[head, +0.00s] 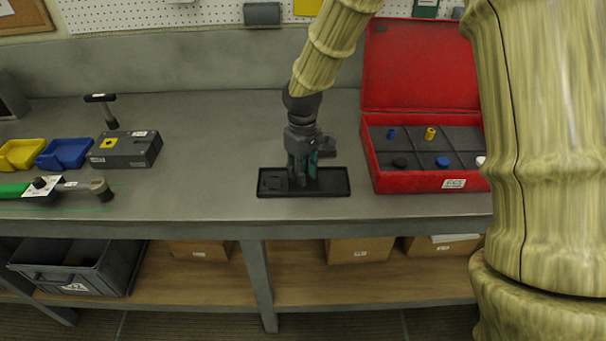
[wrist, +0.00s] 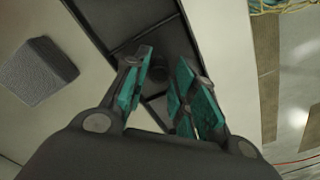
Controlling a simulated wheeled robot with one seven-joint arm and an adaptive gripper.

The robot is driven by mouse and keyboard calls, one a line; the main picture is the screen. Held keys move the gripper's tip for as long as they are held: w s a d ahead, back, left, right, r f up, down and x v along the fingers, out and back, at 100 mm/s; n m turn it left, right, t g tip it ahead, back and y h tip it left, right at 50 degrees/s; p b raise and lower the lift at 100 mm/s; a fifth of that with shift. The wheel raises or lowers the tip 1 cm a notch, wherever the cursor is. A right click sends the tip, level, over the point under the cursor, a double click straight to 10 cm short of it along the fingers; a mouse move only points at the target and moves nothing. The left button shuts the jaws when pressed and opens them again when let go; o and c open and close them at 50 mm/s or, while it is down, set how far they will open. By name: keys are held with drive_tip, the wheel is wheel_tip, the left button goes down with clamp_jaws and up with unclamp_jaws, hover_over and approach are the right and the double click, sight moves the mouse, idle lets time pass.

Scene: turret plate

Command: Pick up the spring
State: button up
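My gripper (head: 302,176) points down over a shallow black tray (head: 337,182) on the grey workbench. In the wrist view my gripper (wrist: 163,62) has its teal-padded fingers apart, with a gap between them. The tray (wrist: 112,18) runs beneath the fingers, and its dividers show. A small dark round shape (wrist: 155,70) lies in or on the tray near the fingertips. I cannot tell whether it is the spring. No spring can be clearly made out in either view; the fingers hide part of the tray.
An open red case (head: 425,182) with several coloured small parts stands right of the tray. A grey box (head: 125,149), blue bin (head: 65,153), yellow bin (head: 21,154) and green-handled tool (head: 15,189) lie at the left. Bench between box and tray is clear.

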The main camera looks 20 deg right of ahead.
drive_tip(key=shift+s+d+f, duration=0.1)
drive_tip(key=shift+d+f, duration=0.1)
drive_tip(key=shift+f, duration=0.55)
drive_tip(key=shift+a, duration=0.1)
drive_tip(key=c, duration=0.5)
drive_tip(key=shift+c, duration=0.2)
